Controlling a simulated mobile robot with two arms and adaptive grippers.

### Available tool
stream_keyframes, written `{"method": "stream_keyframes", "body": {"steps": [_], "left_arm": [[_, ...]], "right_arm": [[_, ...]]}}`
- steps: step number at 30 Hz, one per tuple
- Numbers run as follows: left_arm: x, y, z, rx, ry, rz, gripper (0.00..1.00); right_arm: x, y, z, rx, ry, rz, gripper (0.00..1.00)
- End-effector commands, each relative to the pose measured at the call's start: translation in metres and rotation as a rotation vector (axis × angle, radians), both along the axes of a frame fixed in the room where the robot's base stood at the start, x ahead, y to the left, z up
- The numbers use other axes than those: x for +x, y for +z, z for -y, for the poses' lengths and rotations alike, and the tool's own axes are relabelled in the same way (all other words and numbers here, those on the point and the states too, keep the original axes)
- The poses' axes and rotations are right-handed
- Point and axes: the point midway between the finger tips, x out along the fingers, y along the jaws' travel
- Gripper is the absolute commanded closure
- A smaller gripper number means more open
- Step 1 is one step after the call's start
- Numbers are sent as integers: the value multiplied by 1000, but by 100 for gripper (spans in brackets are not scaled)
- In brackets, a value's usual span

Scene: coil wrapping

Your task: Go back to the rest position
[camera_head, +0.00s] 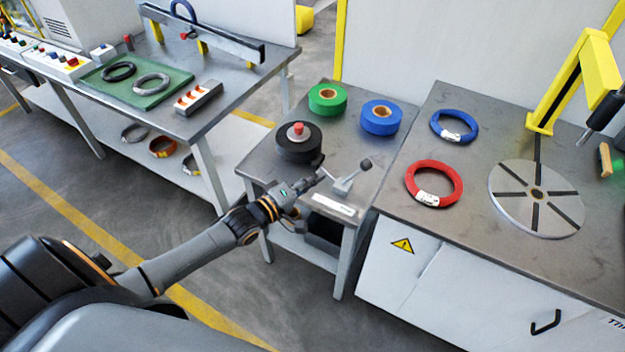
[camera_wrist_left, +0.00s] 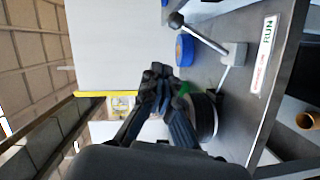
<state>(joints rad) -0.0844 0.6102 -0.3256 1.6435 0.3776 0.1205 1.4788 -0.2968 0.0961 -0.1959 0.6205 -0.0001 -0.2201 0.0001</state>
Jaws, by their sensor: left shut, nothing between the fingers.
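My left gripper (camera_head: 312,182) reaches in from the left in the head view. It is shut and empty, near the front left of the small grey table, just left of a lever with a dark knob (camera_head: 365,164). In the left wrist view its closed fingers (camera_wrist_left: 157,82) point toward the white panel, and the lever (camera_wrist_left: 205,38) stands to their right. A black tape roll (camera_head: 299,147) with a red knob on top sits behind the gripper. My right gripper is not in view.
Green (camera_head: 327,97) and blue (camera_head: 381,116) tape rolls stand on the small table. The right bench (camera_head: 460,235) holds blue (camera_head: 454,126) and red (camera_head: 433,183) coils, a slotted disc (camera_head: 536,197) and a yellow arm. A left bench holds a green mat (camera_head: 165,91) with coils. Floor shows between benches.

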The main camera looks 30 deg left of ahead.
Motion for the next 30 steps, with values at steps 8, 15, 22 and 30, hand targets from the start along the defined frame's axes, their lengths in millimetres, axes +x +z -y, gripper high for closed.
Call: {"method": "stream_keyframes", "body": {"steps": [8,15,22,30], "left_arm": [[-7,2,-2,0,0,1,100],[-7,2,-2,0,0,1,100],[-8,-4,-4,14,5,-6,100],[-43,-139,-35,362,61,-188,100]], "right_arm": [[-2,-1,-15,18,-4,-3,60],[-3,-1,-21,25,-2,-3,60],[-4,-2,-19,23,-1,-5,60],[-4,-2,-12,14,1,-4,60]]}}
